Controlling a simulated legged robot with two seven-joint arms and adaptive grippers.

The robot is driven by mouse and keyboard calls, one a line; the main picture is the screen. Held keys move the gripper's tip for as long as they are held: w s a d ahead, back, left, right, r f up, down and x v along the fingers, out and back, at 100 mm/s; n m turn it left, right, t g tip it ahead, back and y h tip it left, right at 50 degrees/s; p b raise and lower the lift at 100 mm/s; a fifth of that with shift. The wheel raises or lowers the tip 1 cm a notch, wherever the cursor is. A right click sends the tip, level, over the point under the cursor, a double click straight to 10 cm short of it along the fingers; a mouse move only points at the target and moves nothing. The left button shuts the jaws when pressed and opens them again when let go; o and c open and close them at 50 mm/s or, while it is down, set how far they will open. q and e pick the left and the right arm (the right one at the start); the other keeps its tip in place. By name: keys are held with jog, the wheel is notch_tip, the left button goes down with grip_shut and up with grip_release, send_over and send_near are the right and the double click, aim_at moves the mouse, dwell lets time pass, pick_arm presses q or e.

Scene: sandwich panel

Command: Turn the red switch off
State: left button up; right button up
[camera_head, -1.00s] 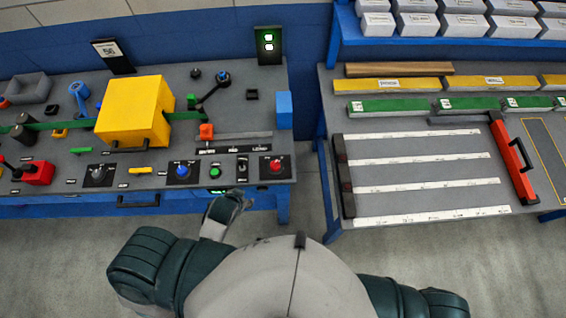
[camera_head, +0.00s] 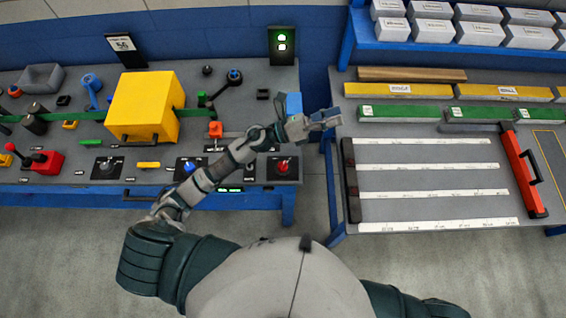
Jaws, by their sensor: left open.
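The red switch (camera_head: 283,166) is a round red knob on a dark plate at the right front corner of the left workbench. Its turn position is too small to tell. My left arm reaches over the bench from the lower left, passing just behind the switch. My left gripper (camera_head: 331,118) is open and empty, pointing right, beyond the bench's right edge over the gap between the benches. It is apart from the switch, up and to the right of it. My right gripper is out of view.
A blue block (camera_head: 293,104) stands beside my wrist. The right bench (camera_head: 435,150) holds rulers and bars.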

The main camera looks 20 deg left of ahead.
pick_arm(q)
notch_tip(320, 180, down, 3)
jog(key=s+d+m+g+y, duration=0.1)
jog(key=s+m+g, duration=0.1)
jog(key=m+g, duration=0.5)
jog(key=m+g+y, duration=0.4)
jog(key=m+y, duration=0.7)
jog(key=y, duration=0.4)
send_near(282, 164)
jog(key=p+x, duration=0.2)
jog(key=x, duration=0.8)
jog(key=shift+w+a+f+p, duration=0.15)
jog(key=shift+f+p, duration=0.1)
jog(key=shift+p, duration=0.1)
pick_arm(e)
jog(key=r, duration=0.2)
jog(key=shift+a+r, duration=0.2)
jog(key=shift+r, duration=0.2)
pick_arm(q)
jog(key=c, duration=1.1)
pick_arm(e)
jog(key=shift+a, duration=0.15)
